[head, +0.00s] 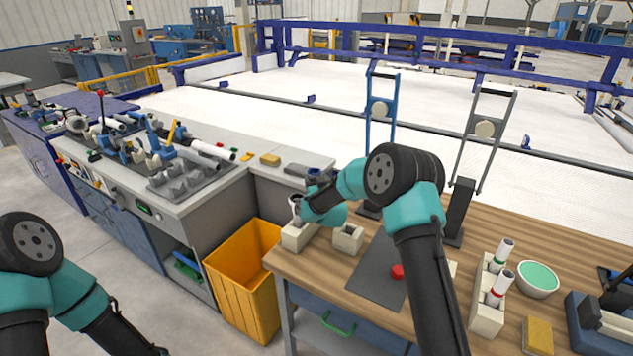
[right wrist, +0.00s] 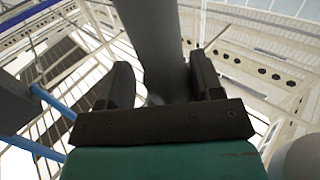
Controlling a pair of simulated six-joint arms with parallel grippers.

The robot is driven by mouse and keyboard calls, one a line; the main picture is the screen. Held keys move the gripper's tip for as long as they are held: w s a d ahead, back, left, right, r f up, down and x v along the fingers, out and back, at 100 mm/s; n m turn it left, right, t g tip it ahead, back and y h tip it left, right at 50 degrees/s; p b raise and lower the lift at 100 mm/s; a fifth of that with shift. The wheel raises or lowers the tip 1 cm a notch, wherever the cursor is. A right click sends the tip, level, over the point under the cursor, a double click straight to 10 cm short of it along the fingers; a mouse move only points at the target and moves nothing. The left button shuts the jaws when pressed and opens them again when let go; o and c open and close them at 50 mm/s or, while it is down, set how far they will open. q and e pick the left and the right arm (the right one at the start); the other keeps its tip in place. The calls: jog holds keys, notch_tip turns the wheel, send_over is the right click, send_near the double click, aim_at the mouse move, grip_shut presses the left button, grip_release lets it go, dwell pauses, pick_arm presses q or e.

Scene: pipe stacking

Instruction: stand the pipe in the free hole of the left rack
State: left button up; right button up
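The pipe (head: 296,211) is pale with a dark open top. It stands near upright at the left rack (head: 297,238), a pale block at the table's left edge; I cannot tell how far its lower end is in the hole. My right gripper (head: 308,203) is at the pipe's upper part, partly hidden by its own wrist. My left gripper is out of view; only my left arm shows.
A small pale block with an opening (head: 348,239) stands just right of the left rack. A dark mat (head: 375,280) carries a red button (head: 397,271). The right rack (head: 487,312) holds two pipes, beside a green bowl (head: 538,278). A yellow bin (head: 243,285) stands left of the table.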

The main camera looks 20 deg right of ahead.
jog(key=shift+o, duration=1)
jog(key=s, duration=1.7)
jog(key=shift+s+a, duration=0.15)
jog(key=shift+s, duration=0.1)
